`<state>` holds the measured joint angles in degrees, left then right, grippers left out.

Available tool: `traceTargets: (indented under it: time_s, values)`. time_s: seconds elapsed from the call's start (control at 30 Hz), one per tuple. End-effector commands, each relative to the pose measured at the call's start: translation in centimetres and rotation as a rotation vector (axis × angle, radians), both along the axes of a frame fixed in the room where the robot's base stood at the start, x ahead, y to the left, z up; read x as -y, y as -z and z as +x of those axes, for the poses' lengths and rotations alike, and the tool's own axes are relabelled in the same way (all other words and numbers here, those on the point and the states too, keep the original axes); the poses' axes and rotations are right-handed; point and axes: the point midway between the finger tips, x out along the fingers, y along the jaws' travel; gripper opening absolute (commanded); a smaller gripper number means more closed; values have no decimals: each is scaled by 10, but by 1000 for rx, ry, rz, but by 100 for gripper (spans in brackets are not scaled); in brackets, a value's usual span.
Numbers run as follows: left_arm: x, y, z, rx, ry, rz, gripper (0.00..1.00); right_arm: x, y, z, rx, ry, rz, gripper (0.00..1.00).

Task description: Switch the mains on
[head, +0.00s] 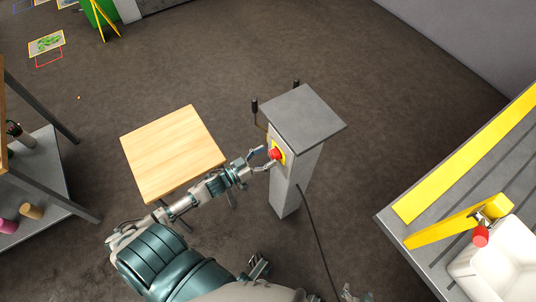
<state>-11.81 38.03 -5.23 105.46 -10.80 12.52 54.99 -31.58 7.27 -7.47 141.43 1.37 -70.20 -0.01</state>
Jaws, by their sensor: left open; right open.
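A grey pedestal (290,185) with a dark grey top stands in the middle of the head view. On its left-facing side is a yellow plate (279,145) with a red knob (275,154). My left gripper (268,157) is open at the red knob, with its fingers to either side of it in the picture. I cannot tell whether they touch it.
A wooden-topped stool (172,150) stands left of the pedestal, close to my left forearm. A dark cable (318,235) runs from the pedestal along the floor. A grey bench (440,235) with yellow strip and white basin is at right. A shelf (45,170) is at left.

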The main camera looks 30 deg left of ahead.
Motion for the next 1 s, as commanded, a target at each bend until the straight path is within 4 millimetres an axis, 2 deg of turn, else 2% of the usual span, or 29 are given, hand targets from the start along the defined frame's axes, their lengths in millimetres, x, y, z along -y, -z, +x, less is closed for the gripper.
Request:
traceTargets:
  time_s: [0.13, 0.43, 0.67, 0.7, 1.0]
  values:
    - [7, -1, 10, 1, 1, 0, 74, 0, -1, 6, 32, -2, 7, 68]
    - [-2, 2, 12, 1, 0, -11, 74, -7, -3, 7, 39, -4, 3, 68]
    - [-1, 2, 12, 0, -4, -6, 17, -8, -3, 7, 38, -2, 5, 68]
    - [-1, 2, 13, -1, -5, -6, 14, -8, -3, 7, 38, -2, 6, 68]
    - [-1, 1, 13, 0, -5, -5, 14, -6, -3, 7, 38, -3, 0, 68]
